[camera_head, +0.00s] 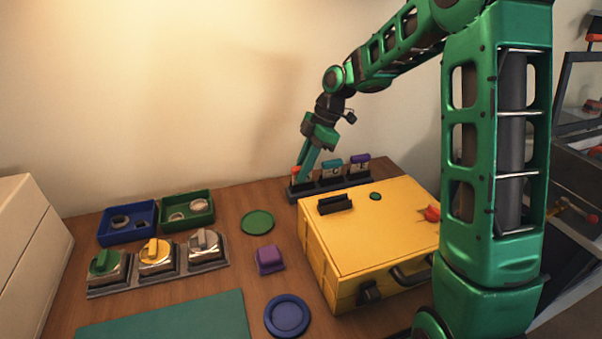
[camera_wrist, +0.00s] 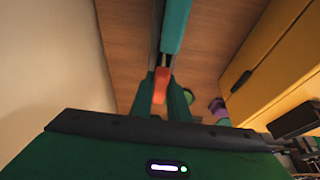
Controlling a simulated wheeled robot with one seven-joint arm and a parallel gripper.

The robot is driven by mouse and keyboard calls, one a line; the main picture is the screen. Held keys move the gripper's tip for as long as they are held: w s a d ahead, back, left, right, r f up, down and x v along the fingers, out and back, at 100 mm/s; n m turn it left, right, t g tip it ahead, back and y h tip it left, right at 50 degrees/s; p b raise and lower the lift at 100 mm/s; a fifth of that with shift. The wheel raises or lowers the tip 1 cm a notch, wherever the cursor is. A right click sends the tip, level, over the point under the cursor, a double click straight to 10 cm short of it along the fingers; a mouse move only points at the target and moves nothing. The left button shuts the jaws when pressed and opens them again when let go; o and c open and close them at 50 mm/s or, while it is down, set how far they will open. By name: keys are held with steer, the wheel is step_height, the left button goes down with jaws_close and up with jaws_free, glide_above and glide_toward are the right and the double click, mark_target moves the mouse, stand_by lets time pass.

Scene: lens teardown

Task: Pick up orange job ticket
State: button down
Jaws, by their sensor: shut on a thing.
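The orange job ticket (camera_head: 296,171) stands at the left end of a dark rack (camera_head: 331,185) behind the yellow case. My gripper (camera_head: 302,175) reaches down to it from above. In the wrist view the orange ticket (camera_wrist: 161,85) shows between the fingers of my gripper (camera_wrist: 165,80), which are shut on it. The fingers hide part of the ticket in the head view. I cannot tell whether its lower edge is still in the rack slot.
A teal ticket (camera_head: 332,168) and a purple ticket (camera_head: 360,163) stand in the same rack. The yellow case (camera_head: 370,238) lies just in front. A green disc (camera_head: 257,222), a purple block (camera_head: 269,259), blue (camera_head: 128,222) and green (camera_head: 187,209) trays lie left. The wall is close behind.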

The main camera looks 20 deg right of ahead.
mark_target(298, 167)
steer(key=shift+r, duration=0.1)
step_height(298, 167, up, 4)
steer(key=shift+f, duration=0.1)
steer(key=s+a+r, duration=0.6)
steer(key=s+r, duration=0.3)
steer(key=r, duration=0.3)
steer(key=shift+s+a, duration=0.2)
steer(key=shift+s, duration=0.2)
stand_by(0.5)
